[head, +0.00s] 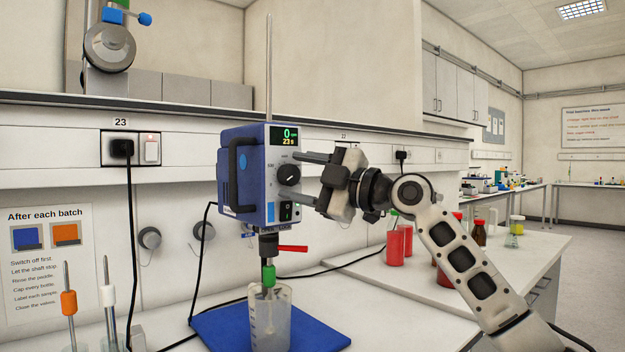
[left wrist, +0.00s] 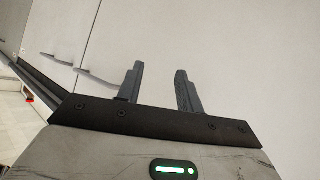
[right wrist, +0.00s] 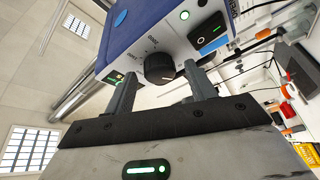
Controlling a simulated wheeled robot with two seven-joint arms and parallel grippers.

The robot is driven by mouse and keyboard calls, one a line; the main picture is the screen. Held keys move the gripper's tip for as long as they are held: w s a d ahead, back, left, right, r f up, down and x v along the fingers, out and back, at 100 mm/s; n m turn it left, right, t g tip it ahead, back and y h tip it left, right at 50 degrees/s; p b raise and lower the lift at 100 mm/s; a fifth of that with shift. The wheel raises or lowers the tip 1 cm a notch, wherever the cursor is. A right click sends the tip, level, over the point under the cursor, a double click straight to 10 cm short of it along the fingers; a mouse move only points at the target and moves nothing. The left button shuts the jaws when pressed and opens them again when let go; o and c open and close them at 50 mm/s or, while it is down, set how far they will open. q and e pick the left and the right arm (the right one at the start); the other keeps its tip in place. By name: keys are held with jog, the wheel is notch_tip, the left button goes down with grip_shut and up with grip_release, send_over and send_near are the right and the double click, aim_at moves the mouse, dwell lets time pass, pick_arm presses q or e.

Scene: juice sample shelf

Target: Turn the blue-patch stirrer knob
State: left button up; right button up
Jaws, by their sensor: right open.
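The blue stirrer (head: 235,185) with a light-blue patch on its side stands over a blue base plate (head: 215,335). Its black round knob (head: 289,175) is on the front face, below a display reading 0 rpm. My right gripper (head: 297,172) is open in front of that face, its two fingers above and below the knob, not closed on it. In the right wrist view the knob (right wrist: 159,68) shows between and just beyond the fingertips; contact cannot be told. My left gripper (left wrist: 159,69) is open and empty, facing pale cabinet fronts, outside the head view.
A power switch (head: 286,211) sits under the knob. A clear beaker (head: 270,318) stands below the stirrer, with a red lever (head: 293,248) above it. Red-filled containers (head: 397,243) stand on the right bench. Stirring rods stand at front left. Black cables cross the bench.

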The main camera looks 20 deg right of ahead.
jog(key=shift+s+d+f, duration=0.1)
jog(key=shift+s+d, duration=0.1)
jog(key=shift+d, duration=0.05)
pick_arm(q)
jog(key=f+b, duration=0.1)
jog(key=b, duration=0.3)
jog(key=shift+w+d+f+t, duration=0.1)
jog(key=shift+f+t, duration=0.15)
jog(key=shift+t, duration=0.05)
pick_arm(e)
jog(key=v, duration=1.5)
jog(key=shift+d, duration=0.1)
